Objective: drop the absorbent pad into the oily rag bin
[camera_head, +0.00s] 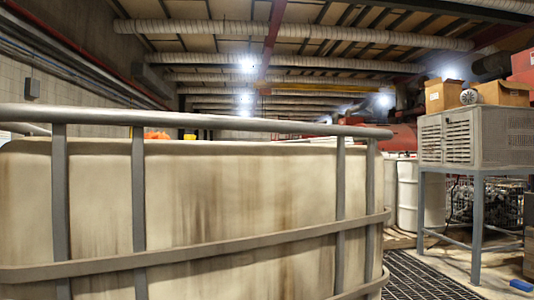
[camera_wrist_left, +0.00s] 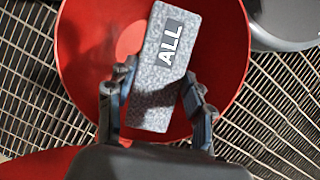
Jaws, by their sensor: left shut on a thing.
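The absorbent pad (camera_wrist_left: 160,70) is a grey speckled block with a dark label reading "ALL", in the left wrist view. My left gripper (camera_wrist_left: 158,92) is shut on it, with a finger along each side of its near part. Behind the pad is the round red bin (camera_wrist_left: 225,60), seen from above into its open mouth. The pad overlaps the mouth in the picture; its height above or inside the rim is hard to judge. The head view shows neither pad, red bin nor grippers. My right gripper is in neither view.
A large stained tank (camera_head: 230,220) with a grey tube cage fills the head view's front. White drums (camera_head: 420,195) and a stand with a grey louvred unit (camera_head: 445,140) are right. A dark rounded object (camera_wrist_left: 285,22) stands beside the bin on metal grating (camera_wrist_left: 280,110).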

